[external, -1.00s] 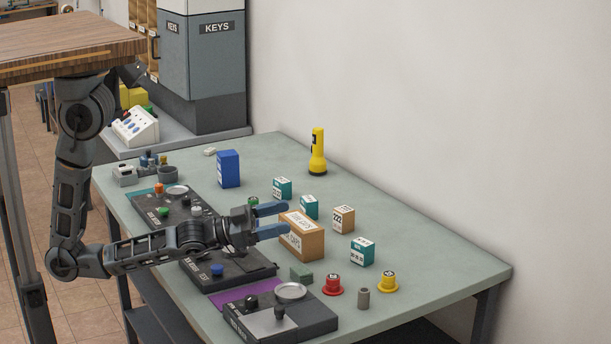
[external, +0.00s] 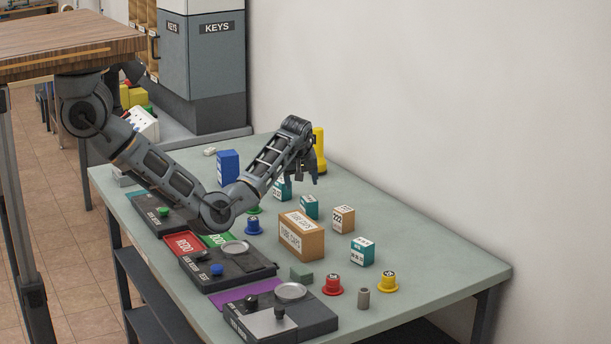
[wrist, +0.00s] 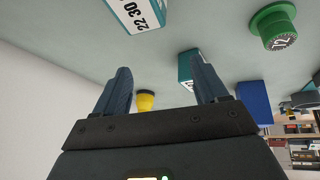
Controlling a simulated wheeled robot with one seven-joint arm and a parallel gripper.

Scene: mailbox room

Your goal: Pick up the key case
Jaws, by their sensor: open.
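Nothing in view is readably marked as the key case, so I cannot tell which object it is. My gripper (external: 314,171) hangs above the back of the table, near the yellow flashlight, and is open with nothing between its fingers. In the wrist view, the gripper (wrist: 160,85) shows both fingers apart. A teal box (wrist: 186,68) shows beside one fingertip, partly hidden by it. The blue box (external: 228,167) stands left of the arm and also shows in the wrist view (wrist: 254,103). The yellow flashlight (external: 319,142) is partly hidden behind my gripper.
A tan tube-caps box (external: 303,239), a box marked 222 (external: 343,219) and teal boxes (external: 362,252) stand mid-table. Red (external: 333,284) and yellow (external: 388,281) caps are at front right. Dark trays (external: 230,265) line the left edge. The right table end is clear.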

